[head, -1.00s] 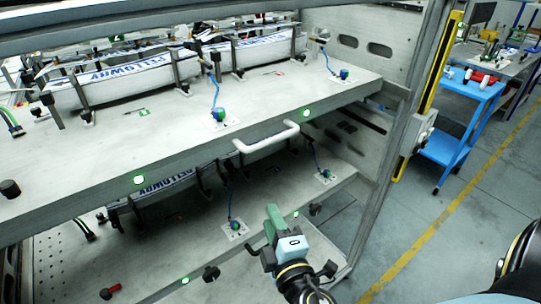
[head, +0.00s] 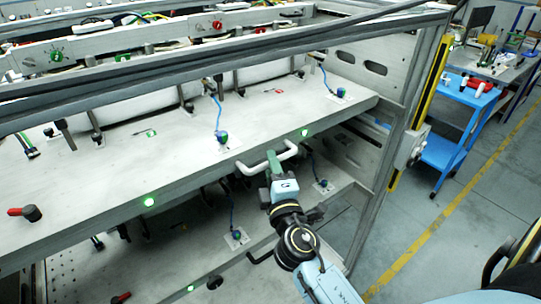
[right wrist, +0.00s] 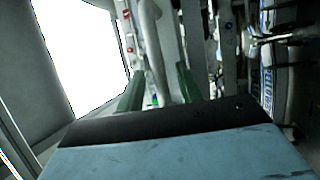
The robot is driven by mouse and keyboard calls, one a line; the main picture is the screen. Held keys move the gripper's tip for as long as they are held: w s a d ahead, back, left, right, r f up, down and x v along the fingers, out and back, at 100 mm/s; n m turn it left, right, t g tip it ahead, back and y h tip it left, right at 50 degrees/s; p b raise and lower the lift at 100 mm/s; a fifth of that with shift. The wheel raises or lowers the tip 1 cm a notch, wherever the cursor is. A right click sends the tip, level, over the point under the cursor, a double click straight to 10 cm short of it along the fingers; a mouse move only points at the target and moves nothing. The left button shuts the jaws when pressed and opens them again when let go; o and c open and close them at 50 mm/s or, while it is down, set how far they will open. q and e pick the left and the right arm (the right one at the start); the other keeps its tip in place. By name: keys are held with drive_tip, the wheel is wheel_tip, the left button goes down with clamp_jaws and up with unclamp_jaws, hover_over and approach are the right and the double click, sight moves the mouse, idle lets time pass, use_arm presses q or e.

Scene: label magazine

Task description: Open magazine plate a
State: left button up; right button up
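The upper grey plate (head: 185,160) juts out of the rack with a white bar handle (head: 242,169) on its front edge. I cannot read a letter on it, so I cannot tell whether it is plate a. My right gripper (head: 273,160) is at the handle's right part, its green fingers reaching up to it. In the right wrist view, the fingers (right wrist: 160,92) stand apart, with the pale handle bar (right wrist: 152,45) running between them and small gaps visible. Whether they touch it is unclear. My left gripper is out of view.
A lower plate (head: 262,225) lies beneath, with blue-corded fittings. A red-handled knob (head: 30,212) sits at the upper plate's left front. A rack post (head: 400,140) stands right of the gripper. A blue cart (head: 455,135) stands beyond, with open floor beside it.

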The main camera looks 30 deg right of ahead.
drive_tip(key=shift+x, duration=0.75)
clamp_jaws()
